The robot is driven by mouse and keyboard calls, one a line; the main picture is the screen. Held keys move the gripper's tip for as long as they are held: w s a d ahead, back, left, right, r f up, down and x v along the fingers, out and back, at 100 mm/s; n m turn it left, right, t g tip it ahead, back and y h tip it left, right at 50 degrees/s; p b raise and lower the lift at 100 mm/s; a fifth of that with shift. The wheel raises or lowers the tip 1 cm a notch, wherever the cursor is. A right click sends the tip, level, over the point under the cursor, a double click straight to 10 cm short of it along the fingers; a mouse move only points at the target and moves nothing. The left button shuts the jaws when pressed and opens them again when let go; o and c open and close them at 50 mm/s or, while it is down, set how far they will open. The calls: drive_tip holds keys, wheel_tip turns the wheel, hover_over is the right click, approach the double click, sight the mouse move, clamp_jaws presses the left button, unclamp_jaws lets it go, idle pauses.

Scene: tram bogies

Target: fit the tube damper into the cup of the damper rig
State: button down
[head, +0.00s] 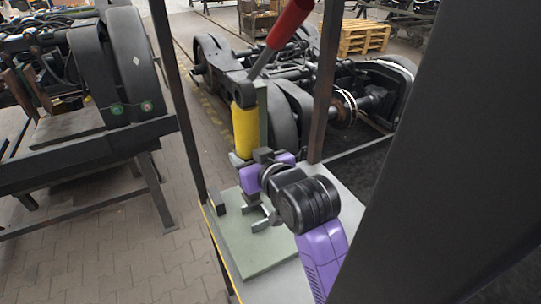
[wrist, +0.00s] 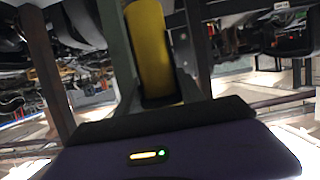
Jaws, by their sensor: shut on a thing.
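The tube damper is a yellow cylinder (head: 245,131), standing roughly upright in front of a grey-green post (head: 262,105) of the damper rig. My gripper (head: 246,157) is shut on its lower part. In the wrist view the yellow damper (wrist: 151,45) fills the space between my fingers, with the green post (wrist: 116,45) close on its left. A dark bracket sits at the damper's top; I cannot tell whether they touch. A grey forked piece (head: 265,217) stands on the rig's pale green base plate (head: 258,250), below my gripper. I cannot make out the cup clearly; my gripper hides the damper's lower end.
Dark uprights (head: 325,80) stand on both sides of the rig. A small dark block (head: 218,200) is at the plate's left. Bogies with wheels lie behind and left; a wooden pallet (head: 363,37) is farther back.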

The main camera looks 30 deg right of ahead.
drive_tip(key=shift+d+r, duration=0.2)
drive_tip(key=shift+d, duration=0.05)
idle(0.3)
drive_tip(key=shift+f+b, duration=0.4)
drive_tip(key=shift+f, duration=0.45)
drive_tip(key=shift+a+f+b, duration=0.25)
drive_tip(key=shift+f+b, duration=0.2)
drive_tip(key=shift+f, duration=0.25)
drive_tip(key=shift+d+f+b, duration=0.1)
drive_tip(key=shift+f+b, duration=0.65)
drive_tip(key=shift+f, duration=0.4)
drive_tip(key=shift+w+d+f, duration=0.1)
drive_tip(key=shift+d+f, duration=0.1)
drive_tip(key=shift+f, duration=0.1)
drive_tip(key=shift+w+d+r+p, duration=0.1)
drive_tip(key=shift+w+d+p, duration=0.15)
drive_tip(key=shift+w+p, duration=0.1)
drive_tip(key=shift+a, duration=0.2)
drive_tip(key=shift+d, duration=0.15)
